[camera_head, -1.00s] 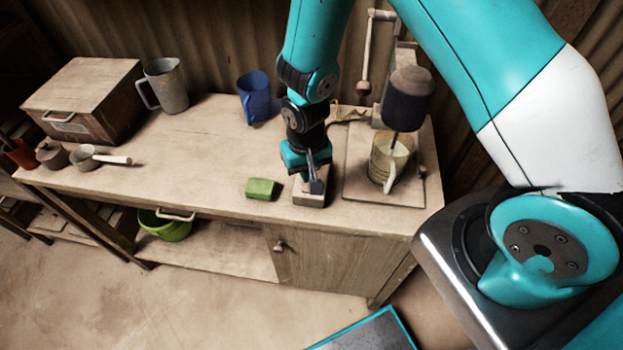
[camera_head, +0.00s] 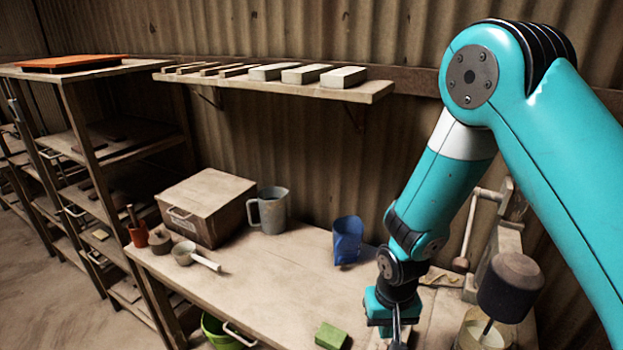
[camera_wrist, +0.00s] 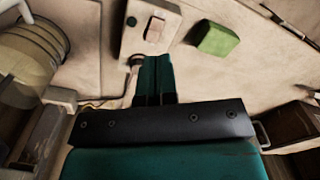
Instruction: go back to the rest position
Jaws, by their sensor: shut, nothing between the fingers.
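My gripper (camera_head: 397,335) is at the lower right of the head view, above the workbench and pointing down, its tips near the bottom edge. In the wrist view my gripper (camera_wrist: 154,75) shows its two fingers together with nothing between them.
A blue jug (camera_head: 347,240), a grey jug (camera_head: 271,210) and a wooden box (camera_head: 206,207) stand along the back of the bench (camera_head: 285,290). The press (camera_head: 509,287) stands close on the right. A wall shelf (camera_head: 375,92) holds several blocks. The bench's middle is clear.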

